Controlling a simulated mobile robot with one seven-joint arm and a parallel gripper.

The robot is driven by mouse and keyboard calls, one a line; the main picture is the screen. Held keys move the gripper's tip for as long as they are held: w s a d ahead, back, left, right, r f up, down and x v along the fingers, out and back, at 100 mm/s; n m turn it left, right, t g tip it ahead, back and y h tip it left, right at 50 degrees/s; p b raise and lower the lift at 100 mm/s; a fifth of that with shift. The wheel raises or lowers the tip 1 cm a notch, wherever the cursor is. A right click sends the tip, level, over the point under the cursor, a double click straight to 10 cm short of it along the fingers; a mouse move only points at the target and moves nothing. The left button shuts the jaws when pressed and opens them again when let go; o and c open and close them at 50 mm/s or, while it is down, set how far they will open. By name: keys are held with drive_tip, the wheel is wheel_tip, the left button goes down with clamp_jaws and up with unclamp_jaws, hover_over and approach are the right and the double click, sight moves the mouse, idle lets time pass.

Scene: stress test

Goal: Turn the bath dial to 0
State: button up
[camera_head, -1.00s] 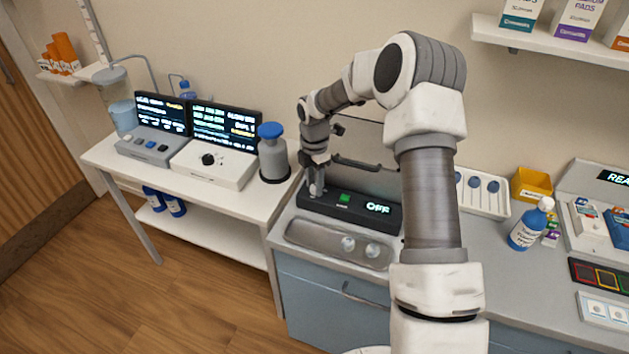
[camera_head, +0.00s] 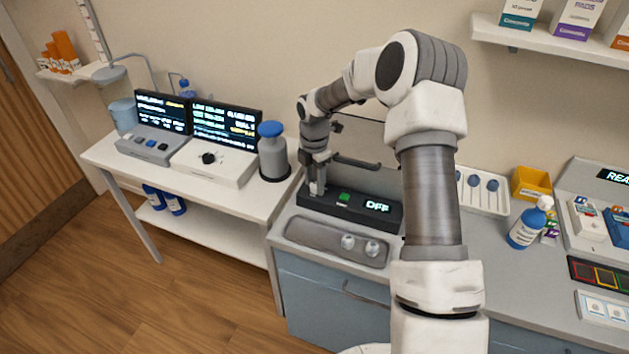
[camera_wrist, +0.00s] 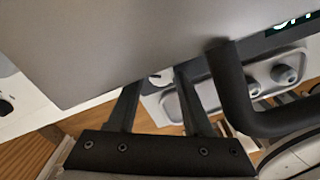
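The bath (camera_head: 352,205) is on the right-hand counter, with a black front panel, a green button and a display reading OFF. Its grey raised part shows large in the wrist view (camera_wrist: 130,40). My gripper (camera_head: 317,190) points down at the left end of the black panel and hides that end. In the wrist view its two dark fingers (camera_wrist: 158,90) are apart, their tips partly hidden behind the grey part. A small pale rounded piece (camera_wrist: 161,78), perhaps the bath dial, shows between them. I cannot tell whether the fingers touch it, or read its setting.
A black bar handle (camera_wrist: 262,118) is close right of the fingers. A grey tray with two pale knobs (camera_head: 338,240) lies in front of the bath. A blue-capped grey canister (camera_head: 273,155) and a white box with a black knob (camera_head: 214,168) stand on the left table.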

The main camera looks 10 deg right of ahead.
sight(314, 185)
wheel_tip(314, 185, up, 17)
drive_tip(key=shift+r, duration=0.2)
idle(0.3)
